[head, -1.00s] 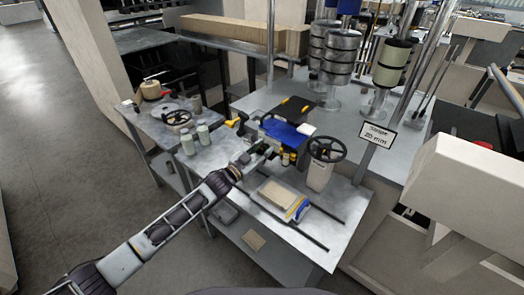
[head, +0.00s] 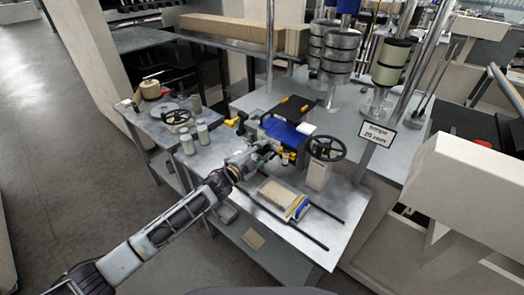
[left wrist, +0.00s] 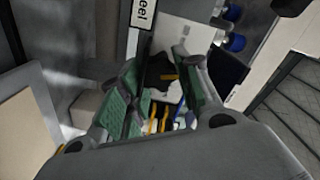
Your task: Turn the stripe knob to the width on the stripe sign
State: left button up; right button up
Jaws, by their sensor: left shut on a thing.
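The stripe sign (head: 378,134) stands on a post at the right of the bench and seems to read "stripe 20 mm". My left gripper (head: 265,154) is at the front of the blue-topped unit (head: 286,131) on the bench. In the left wrist view its green-padded fingers (left wrist: 163,90) are on either side of a black knob (left wrist: 158,72) with an orange mark, and are shut on it. The knob is hidden by the gripper in the head view, and its scale cannot be read. My right gripper is not in view.
A black handwheel (head: 326,149) on a pale post stands right of the gripper. A tan block (head: 277,194) lies in front, between dark rails. Two pale bottles (head: 195,138) and a smaller handwheel (head: 177,117) are at the left.

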pick_arm(q)
jog(key=shift+m, duration=1.3)
jog(key=o, duration=1.1)
jog(key=shift+v, duration=6)
jog(key=shift+n+y, duration=0.3)
